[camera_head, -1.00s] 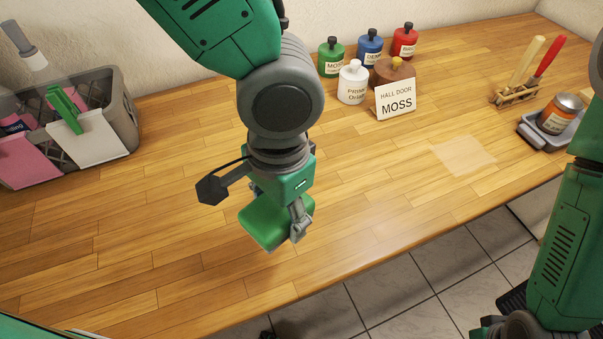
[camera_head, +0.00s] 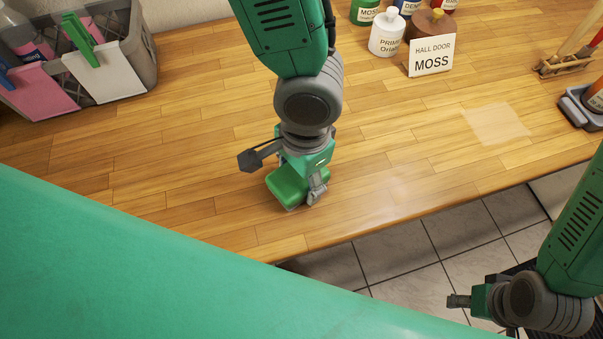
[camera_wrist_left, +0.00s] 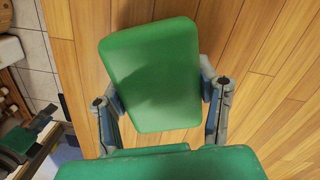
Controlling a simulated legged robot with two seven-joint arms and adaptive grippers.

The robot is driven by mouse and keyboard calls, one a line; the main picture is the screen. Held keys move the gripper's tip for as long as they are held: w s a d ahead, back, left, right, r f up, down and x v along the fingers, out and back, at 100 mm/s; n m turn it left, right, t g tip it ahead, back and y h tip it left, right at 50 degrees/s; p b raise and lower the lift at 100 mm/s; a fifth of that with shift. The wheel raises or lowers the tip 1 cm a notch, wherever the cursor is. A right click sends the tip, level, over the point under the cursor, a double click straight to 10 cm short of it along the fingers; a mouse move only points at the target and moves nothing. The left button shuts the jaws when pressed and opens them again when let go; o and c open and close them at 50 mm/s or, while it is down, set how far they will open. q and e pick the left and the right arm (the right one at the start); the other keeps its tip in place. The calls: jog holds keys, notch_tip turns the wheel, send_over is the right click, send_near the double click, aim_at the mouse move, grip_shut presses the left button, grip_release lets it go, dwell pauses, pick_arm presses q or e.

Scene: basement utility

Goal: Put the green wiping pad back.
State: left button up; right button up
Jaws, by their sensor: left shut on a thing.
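The green wiping pad (camera_head: 288,186) is a rounded block, held in my left gripper (camera_head: 297,182) over the front part of the wooden bench. In the left wrist view the pad (camera_wrist_left: 155,75) fills the space between the two fingers, one on each side of it. I cannot tell whether the pad touches the bench top. My right gripper (camera_head: 459,301) is at the lower right, beyond the bench's front edge and over the floor; its fingers are too small to read.
The wooden bench (camera_head: 180,140) has wide clear room around the left gripper. A grey basket (camera_head: 146,45) with pink and white cloths stands at upper left. Paint bottles (camera_head: 387,35), a "HALL DOOR MOSS" card (camera_head: 431,57), a pale square patch (camera_head: 497,124) and a brush rack (camera_head: 566,65) lie rightward.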

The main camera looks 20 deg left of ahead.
pick_arm(q)
jog(key=shift+a+f, duration=0.1)
jog(key=shift+a, duration=0.15)
jog(key=o, duration=1.2)
jog(key=shift+d, duration=0.15)
jog(key=shift+d, duration=0.1)
jog(key=shift+d+r, duration=0.1)
jog(key=shift+r, duration=0.1)
jog(key=r, duration=0.7)
jog(key=r+p, duration=0.1)
jog(key=r, duration=0.2)
jog(key=shift+w+r, duration=0.25)
jog(key=shift+w, duration=0.15)
jog(key=shift+r, duration=0.55)
jog(key=shift+d+r, duration=0.15)
